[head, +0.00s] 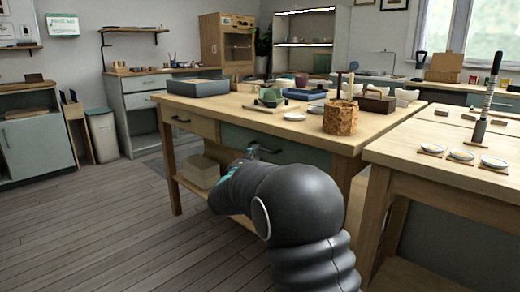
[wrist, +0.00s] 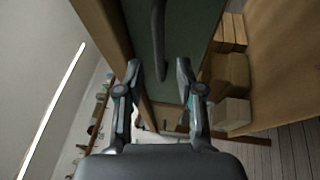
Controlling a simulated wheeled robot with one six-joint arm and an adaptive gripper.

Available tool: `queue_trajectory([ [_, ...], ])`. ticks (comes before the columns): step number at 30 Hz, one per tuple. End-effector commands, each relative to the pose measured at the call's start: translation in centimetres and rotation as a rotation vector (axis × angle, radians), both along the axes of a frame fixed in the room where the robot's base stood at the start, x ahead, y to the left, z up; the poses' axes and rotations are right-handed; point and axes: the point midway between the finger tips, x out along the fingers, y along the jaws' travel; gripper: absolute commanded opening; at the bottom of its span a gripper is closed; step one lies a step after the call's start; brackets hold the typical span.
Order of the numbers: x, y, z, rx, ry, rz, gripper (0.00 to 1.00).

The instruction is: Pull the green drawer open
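The green drawer (head: 305,152) is in the front of the wooden workbench, right of a plain wood drawer. Its front looks flush with the bench. My gripper (head: 252,151) is at the left part of the green front, and my arm hides the drawer's lower part in the head view. In the wrist view the green front (wrist: 196,32) fills the upper middle, with its dark bar handle (wrist: 158,42) running down from the top edge. My gripper (wrist: 158,68) is open, a finger on each side of the handle's end. I cannot tell whether either finger touches it.
The workbench top (head: 235,103) holds a blue-grey tray (head: 198,87), a cork pot (head: 340,117) and several small items. A pale box (head: 201,172) stands on the lower shelf. A second table (head: 440,150) is close on the right. The floor at left is clear.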

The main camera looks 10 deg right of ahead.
Motion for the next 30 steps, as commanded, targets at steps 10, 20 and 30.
queue_trajectory([
  [10, 3.5, -2.1, 0.8, 0.001, -0.001, -0.001, 0.37],
  [20, 3.8, -2.3, 0.8, 0.0, 0.0, 0.0, 0.37],
  [30, 3.8, -2.3, 0.8, 0.0, 0.0, -0.001, 0.0],
])
